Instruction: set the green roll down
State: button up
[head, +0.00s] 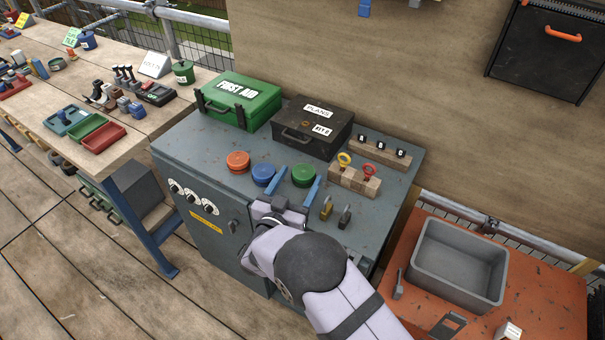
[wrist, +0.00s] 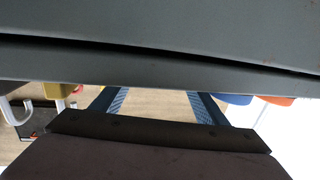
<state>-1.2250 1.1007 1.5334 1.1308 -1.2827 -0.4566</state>
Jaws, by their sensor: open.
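The green roll (head: 303,173) lies flat on the grey cabinet top (head: 215,160) and looks level with the rolls beside it. My gripper (head: 299,178) is open, its two blue fingers apart, one on each side of the green roll as seen in the head view. Whether the fingers touch the roll I cannot tell. In the wrist view the open fingers (wrist: 154,100) have pale brown background between them, and I see no green there.
A blue roll (head: 263,174) sits close left of my left finger, with an orange roll (head: 237,161) beyond. Padlocks (head: 326,208) stand on the right. A wooden block with ring bolts (head: 354,180), a dark box (head: 313,130) and a first aid case (head: 240,101) stand behind.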

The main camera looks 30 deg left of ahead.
jog(key=s, duration=0.2)
jog(key=s+d, duration=0.1)
jog(key=s, duration=0.2)
jog(key=s+b, duration=0.1)
jog(key=s, duration=0.2)
jog(key=shift+s+d+r, duration=0.2)
jog(key=shift+d, duration=0.05)
jog(key=shift+c, duration=1.2)
jog(key=shift+r, duration=0.1)
